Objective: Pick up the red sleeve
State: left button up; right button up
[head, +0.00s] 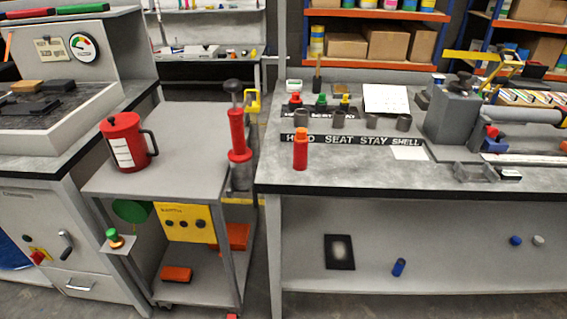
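A red cylinder with an orange top (300,152) stands upright on the right workbench, in front of the dark strip with white lettering; it may be the red sleeve. A taller red tubular part with a black knob on top (238,135) stands upright in the gap between the cart and the workbench. A small red-topped item (295,101) stands farther back on the workbench. I cannot tell for sure which of these is the sleeve. Neither of my grippers is in view.
A red mug (125,145) stands on the grey cart (185,118). Several grey cups line up behind the lettered strip (350,140). A grey machine (455,115) takes up the workbench's right. The workbench's front left surface is clear.

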aim_at(300, 150)
jog(key=u, duration=1.7)
jog(key=i, duration=1.4)
jog(key=z, duration=0.25)
